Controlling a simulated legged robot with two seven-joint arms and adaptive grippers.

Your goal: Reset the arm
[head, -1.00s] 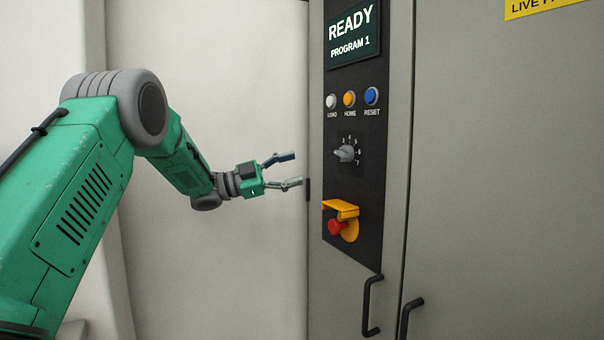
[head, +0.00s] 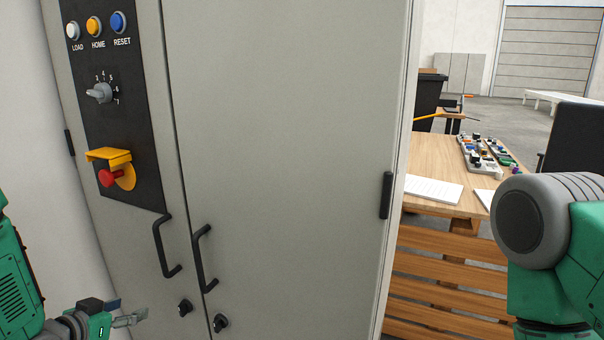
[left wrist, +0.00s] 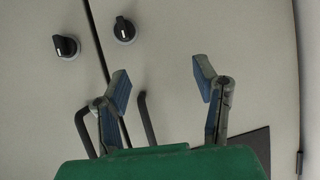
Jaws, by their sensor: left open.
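My left gripper (head: 128,311) is at the lower left of the head view, open and empty, in front of the lower part of the grey cabinet (head: 290,150). In the left wrist view its two fingers (left wrist: 162,82) are spread apart with nothing between them; the cabinet's handles and knobs show behind. My right arm (head: 560,235) comes in at the right edge; its gripper is out of view. The black control panel (head: 125,160) carries a blue RESET button (head: 118,21), an orange HOME button (head: 94,26) and a white LOAD button (head: 72,31).
Below the buttons are a selector knob (head: 99,93) and a red stop button (head: 110,178) under a yellow guard (head: 108,155). Black door handles (head: 166,248) stick out.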

